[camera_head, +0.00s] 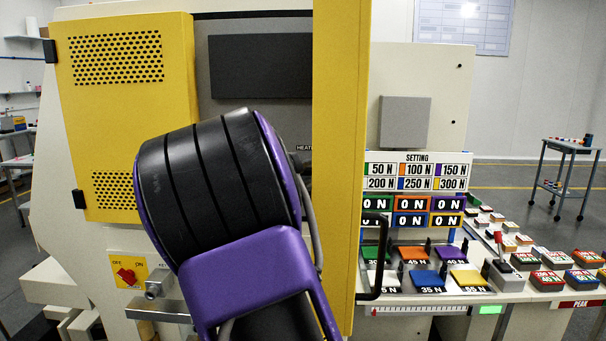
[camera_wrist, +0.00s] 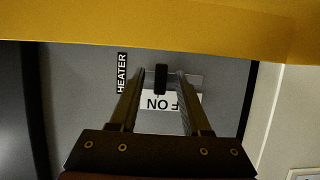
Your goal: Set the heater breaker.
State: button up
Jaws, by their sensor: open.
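In the wrist view, the heater breaker's black handle (camera_wrist: 161,79) stands out from a grey panel, between the two fingers of my gripper (camera_wrist: 161,76). The gripper is open, with a gap on each side of the handle. A white ON/OFF plate (camera_wrist: 156,103) lies behind the handle; its letters look upside down and are partly covered. The black HEATER label (camera_wrist: 122,73) is left of the fingers. In the head view, only part of the HEATER label (camera_head: 304,149) shows; my purple and black arm and the yellow column hide the breaker.
A yellow column (camera_head: 340,170) stands right beside the panel, and its yellow edge (camera_wrist: 160,25) crosses the top of the wrist view. A yellow vented door (camera_head: 125,120) is at left. A red rotary switch (camera_head: 127,276) sits below it. Coloured force pads (camera_head: 426,279) lie at right.

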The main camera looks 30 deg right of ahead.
grip_shut()
dwell(1.4)
